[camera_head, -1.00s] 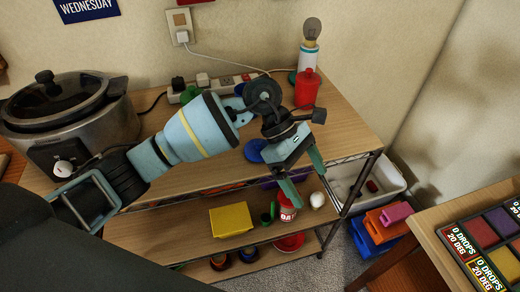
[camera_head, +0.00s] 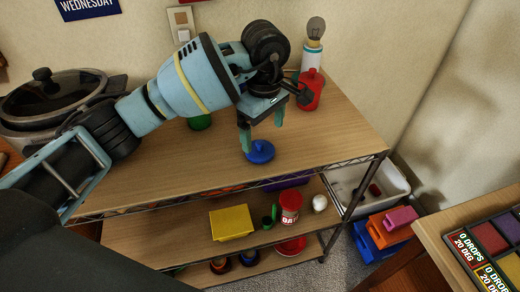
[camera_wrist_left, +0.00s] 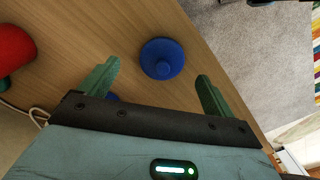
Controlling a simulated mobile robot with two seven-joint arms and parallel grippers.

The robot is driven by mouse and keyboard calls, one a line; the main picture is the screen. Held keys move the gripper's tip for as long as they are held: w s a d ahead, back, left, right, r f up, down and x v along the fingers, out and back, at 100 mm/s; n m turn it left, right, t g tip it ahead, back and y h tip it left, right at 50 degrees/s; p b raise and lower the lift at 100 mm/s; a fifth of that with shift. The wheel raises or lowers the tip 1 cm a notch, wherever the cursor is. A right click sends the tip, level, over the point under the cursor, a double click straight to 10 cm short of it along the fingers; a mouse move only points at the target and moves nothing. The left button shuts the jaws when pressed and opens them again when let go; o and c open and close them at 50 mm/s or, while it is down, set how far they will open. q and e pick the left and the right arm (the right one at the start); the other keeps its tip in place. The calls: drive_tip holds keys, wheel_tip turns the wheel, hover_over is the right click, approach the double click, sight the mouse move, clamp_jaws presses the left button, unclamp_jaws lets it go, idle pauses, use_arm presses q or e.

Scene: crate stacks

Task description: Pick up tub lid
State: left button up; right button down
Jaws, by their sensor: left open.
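A round blue lid with a small knob (camera_head: 260,152) lies on the wooden top shelf, near its front edge. I take it to be the tub lid. It also shows in the left wrist view (camera_wrist_left: 162,59), ahead of the fingers and between their lines. My left gripper (camera_head: 262,141) is open and empty, with its green fingers pointing down just above and behind the lid in the head view. The two fingers stand wide apart in the left wrist view (camera_wrist_left: 158,85). They appear clear of the lid. My right gripper is not in view.
A red bottle (camera_head: 310,91) and a bulb on a white base (camera_head: 312,52) stand behind the gripper to the right. A slow cooker (camera_head: 58,95) stands at the left. A lower shelf holds a yellow box (camera_head: 231,222) and a red can (camera_head: 290,208).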

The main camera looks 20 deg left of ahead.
sight(260, 143)
use_arm(q)
drive_tip(key=shift+s+a+f+p, duration=0.1)
drive_tip(key=shift+a+f+p, duration=0.1)
drive_tip(key=shift+f, duration=1.1)
drive_tip(key=shift+s+a+f+p, duration=0.1)
drive_tip(key=shift+f+p, duration=0.05)
drive_tip(key=shift+f, duration=1.1)
drive_tip(key=shift+c, duration=0.3)
drive_tip(key=c, duration=1)
